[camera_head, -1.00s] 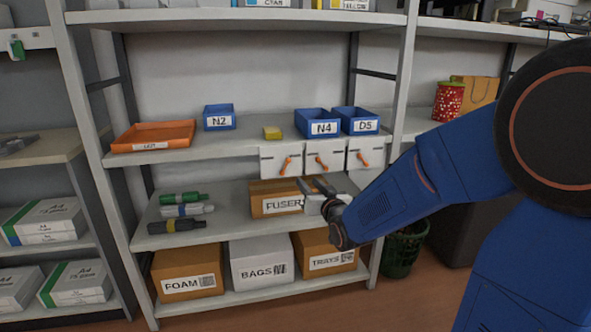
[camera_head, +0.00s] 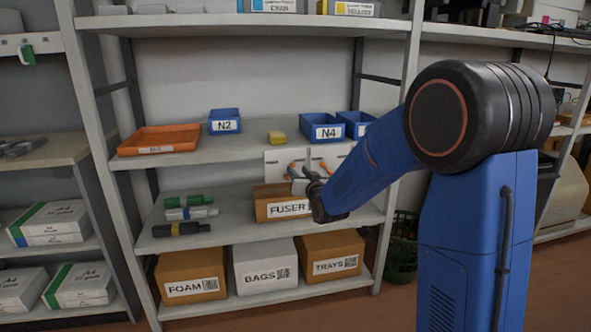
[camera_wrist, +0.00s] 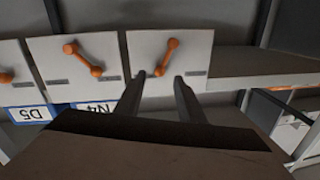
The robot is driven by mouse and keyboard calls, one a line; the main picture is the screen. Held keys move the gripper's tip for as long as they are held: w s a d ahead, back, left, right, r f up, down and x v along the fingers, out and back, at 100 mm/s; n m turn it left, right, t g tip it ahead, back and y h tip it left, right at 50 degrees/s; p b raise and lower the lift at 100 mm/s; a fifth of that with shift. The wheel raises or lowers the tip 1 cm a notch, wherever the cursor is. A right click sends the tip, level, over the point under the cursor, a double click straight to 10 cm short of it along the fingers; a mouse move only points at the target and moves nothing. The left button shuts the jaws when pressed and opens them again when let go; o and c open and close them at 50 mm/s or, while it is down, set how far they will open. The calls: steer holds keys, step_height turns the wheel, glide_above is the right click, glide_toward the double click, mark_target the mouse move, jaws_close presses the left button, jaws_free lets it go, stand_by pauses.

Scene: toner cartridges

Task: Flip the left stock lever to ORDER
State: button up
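Three white lever plates with orange levers hang below the middle shelf's front edge. The left plate (camera_head: 274,158) is partly behind my gripper (camera_head: 302,180) in the head view. The wrist view is upside down, so the left stock lever (camera_wrist: 166,57) appears on the right there, slanted on its plate. The middle lever (camera_wrist: 83,58) slants the other way in that view. My gripper (camera_wrist: 163,82) is open and empty, its two fingers apart and pointing toward the left lever's plate. Contact with the lever cannot be told. No ORDER marking is readable.
The FUSER box (camera_head: 272,203) stands on the shelf just below my gripper. Blue bins N4 (camera_head: 322,128) and N2 (camera_head: 224,122), a yellow block (camera_head: 277,137) and an orange tray (camera_head: 158,139) sit above. Several cartridges (camera_head: 185,214) lie left of the box.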

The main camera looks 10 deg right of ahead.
mark_target(294, 166)
steer(key=shift+w+a, duration=0.2)
steer(key=shift+w, duration=1.6)
jaws_close()
steer(key=shift+d+f+m, duration=0.2)
steer(key=shift+d+m, duration=0.15)
steer(key=shift+m, duration=0.4)
steer(key=shift+d+f+m, duration=0.2)
steer(key=shift+d+m, duration=0.1)
steer(key=shift+m, duration=0.45)
jaws_free()
